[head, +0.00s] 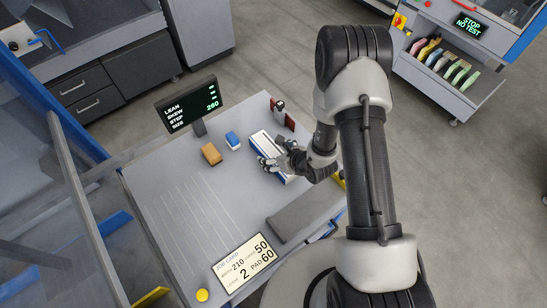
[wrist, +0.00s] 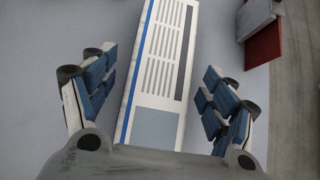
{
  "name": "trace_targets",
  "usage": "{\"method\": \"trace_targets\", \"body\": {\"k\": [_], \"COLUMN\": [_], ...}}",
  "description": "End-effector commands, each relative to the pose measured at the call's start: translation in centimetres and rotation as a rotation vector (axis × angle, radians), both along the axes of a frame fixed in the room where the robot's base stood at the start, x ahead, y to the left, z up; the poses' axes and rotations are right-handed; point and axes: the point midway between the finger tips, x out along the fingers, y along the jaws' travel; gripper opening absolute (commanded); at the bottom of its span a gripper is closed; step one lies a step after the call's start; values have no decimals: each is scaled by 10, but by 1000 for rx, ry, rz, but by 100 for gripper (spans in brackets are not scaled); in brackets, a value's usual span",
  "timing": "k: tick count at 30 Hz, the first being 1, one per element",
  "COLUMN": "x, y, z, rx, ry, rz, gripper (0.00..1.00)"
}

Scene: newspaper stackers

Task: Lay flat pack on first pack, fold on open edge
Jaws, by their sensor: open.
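A flat newspaper pack (head: 262,141) lies on the grey table, white with printed lines and a blue stripe along its left long edge. In the wrist view the pack (wrist: 163,60) runs lengthwise between the fingers of my gripper (wrist: 158,98). The fingers have blue pads and stand apart, one on each side, with a gap to the pack. In the head view my gripper (head: 281,161) is over the pack's near end and hides part of it. I cannot tell whether one pack or two lie stacked there.
An orange-brown block (head: 211,154) and a small blue-and-white block (head: 233,140) stand left of the pack. A dark red plate (head: 289,120) stands behind it. A display (head: 189,106) is at the table's back edge. A job card (head: 245,262) and a yellow button (head: 202,295) are in front. The left table surface is clear.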

Motion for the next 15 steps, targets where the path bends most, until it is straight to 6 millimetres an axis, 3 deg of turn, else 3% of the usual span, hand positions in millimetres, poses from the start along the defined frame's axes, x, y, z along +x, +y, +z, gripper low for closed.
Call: {"method": "trace_targets", "body": {"k": [8, 15], "x": [3, 2], "y": [2, 1], "z": [-2, -2], "rx": [0, 0], "ry": [0, 0], "rz": [0, 0], "gripper": [78, 62]}}
